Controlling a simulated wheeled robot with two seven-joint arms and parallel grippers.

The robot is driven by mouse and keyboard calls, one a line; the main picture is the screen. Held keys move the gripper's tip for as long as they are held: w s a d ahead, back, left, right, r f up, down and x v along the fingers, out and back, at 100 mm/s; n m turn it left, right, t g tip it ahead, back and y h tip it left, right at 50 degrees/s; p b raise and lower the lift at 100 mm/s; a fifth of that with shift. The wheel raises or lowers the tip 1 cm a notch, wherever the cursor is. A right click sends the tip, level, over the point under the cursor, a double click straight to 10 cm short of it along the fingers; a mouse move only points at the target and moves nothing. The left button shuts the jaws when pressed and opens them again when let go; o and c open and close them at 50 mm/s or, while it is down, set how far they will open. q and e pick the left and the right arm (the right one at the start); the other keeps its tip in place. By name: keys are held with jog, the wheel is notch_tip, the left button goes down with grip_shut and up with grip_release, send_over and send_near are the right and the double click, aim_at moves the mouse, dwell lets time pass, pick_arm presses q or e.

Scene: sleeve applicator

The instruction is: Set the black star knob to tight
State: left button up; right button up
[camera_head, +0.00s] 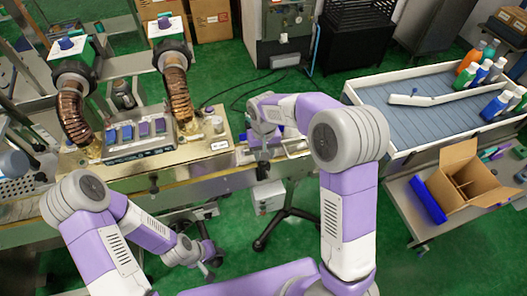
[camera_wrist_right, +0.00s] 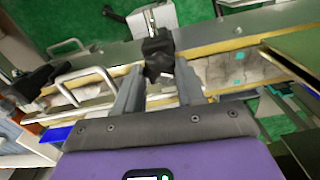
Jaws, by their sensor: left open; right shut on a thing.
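The black star knob (camera_wrist_right: 158,48) shows in the right wrist view, on a silver threaded rod at the edge of the machine's rail. My right gripper (camera_wrist_right: 160,76) is shut on the black star knob, with one grey finger on each side of it. The fingers hide part of the knob, and I cannot tell how tight it is. In the head view my right forearm reaches over the end of the machine and hides the knob. My left gripper (camera_head: 207,262) is open and empty, low in front of the machine.
The applicator machine (camera_head: 190,152) with its conveyor spans the left. A metal handle (camera_wrist_right: 78,82) stands beside the knob in the wrist view. A bin with bottles (camera_head: 430,125) and a cardboard box (camera_head: 465,180) stand at the right. Green floor is open in front.

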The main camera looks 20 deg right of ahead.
jog(key=m+p, duration=0.1)
jog(key=m, duration=0.5)
jog(key=shift+d+p, duration=0.1)
jog(key=shift+p, duration=0.25)
jog(key=m+p, duration=0.2)
jog(key=m, duration=0.3)
jog(key=shift+s+m, duration=0.15)
jog(key=shift+m, duration=0.25)
jog(key=o, duration=1)
jog(key=shift+o, duration=0.2)
notch_tip(320, 180, up, 8)
jog(key=shift+f+p, duration=0.2)
jog(key=shift+p, duration=0.35)
jog(key=shift+f, duration=0.1)
